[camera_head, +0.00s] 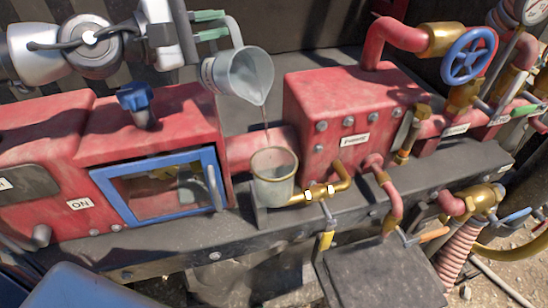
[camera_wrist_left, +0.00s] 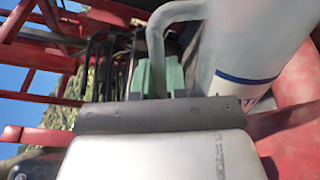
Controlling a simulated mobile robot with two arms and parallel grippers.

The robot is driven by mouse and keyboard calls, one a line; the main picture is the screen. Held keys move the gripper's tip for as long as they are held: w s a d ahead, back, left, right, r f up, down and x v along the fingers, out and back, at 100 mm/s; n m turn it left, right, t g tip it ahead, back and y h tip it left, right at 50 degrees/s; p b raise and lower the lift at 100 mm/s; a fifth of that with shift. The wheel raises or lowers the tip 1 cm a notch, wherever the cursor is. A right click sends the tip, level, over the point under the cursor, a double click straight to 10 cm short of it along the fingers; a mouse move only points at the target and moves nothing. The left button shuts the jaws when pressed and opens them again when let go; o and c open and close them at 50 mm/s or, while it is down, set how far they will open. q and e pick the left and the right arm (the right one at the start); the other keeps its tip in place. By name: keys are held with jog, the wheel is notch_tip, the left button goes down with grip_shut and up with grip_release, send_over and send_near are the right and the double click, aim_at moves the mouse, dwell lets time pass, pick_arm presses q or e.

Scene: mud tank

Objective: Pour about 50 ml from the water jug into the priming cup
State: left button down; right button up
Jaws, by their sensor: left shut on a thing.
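The water jug (camera_head: 240,76) is a grey-white jug tilted over the priming cup, with its spout pointing down and right. A thin brownish stream runs from its spout down into the cup. The priming cup (camera_head: 273,178) is a translucent cup with a yellowish rim, standing upright by the red pump block. My left gripper (camera_head: 212,25), with green finger pads, is shut on the jug's handle. The left wrist view shows the handle between the green pads (camera_wrist_left: 158,76) and the jug's wall (camera_wrist_left: 258,50) beside it. The liquid level in the cup is unclear. My right gripper is not seen.
A red pump block (camera_head: 345,112) with brass and red pipes stands right of the cup. A red housing with a blue-framed window (camera_head: 160,188) and a blue knob (camera_head: 134,97) is to the left. A blue handwheel (camera_head: 468,56) is at the upper right.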

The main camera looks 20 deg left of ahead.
aim_at(208, 54)
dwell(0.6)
pick_arm(q)
jog(key=n+b, duration=0.1)
jog(key=b, duration=0.1)
jog(key=w+a+f+n+b, duration=0.1)
jog(key=n+b, duration=0.1)
jog(key=b, duration=0.1)
jog(key=a+f+n+b, duration=0.1)
jog(key=b, duration=0.1)
jog(key=shift+w+a+f+n+b, duration=0.1)
jog(key=shift+w+f+n+b, duration=0.15)
jog(key=shift+n+b, duration=0.15)
jog(key=shift+w+a+r+n+h, duration=0.1)
jog(key=shift+a+r+n+h, duration=0.05)
jog(key=shift+r+n+h, duration=0.2)
jog(key=shift+w, duration=0.1)
jog(key=shift+w+a+f+n+b, duration=0.15)
jog(key=shift+a+f+n+b, duration=0.25)
jog(key=shift+n+b, duration=0.4)
jog(key=shift+w+a, duration=0.2)
jog(key=shift+r, duration=0.1)
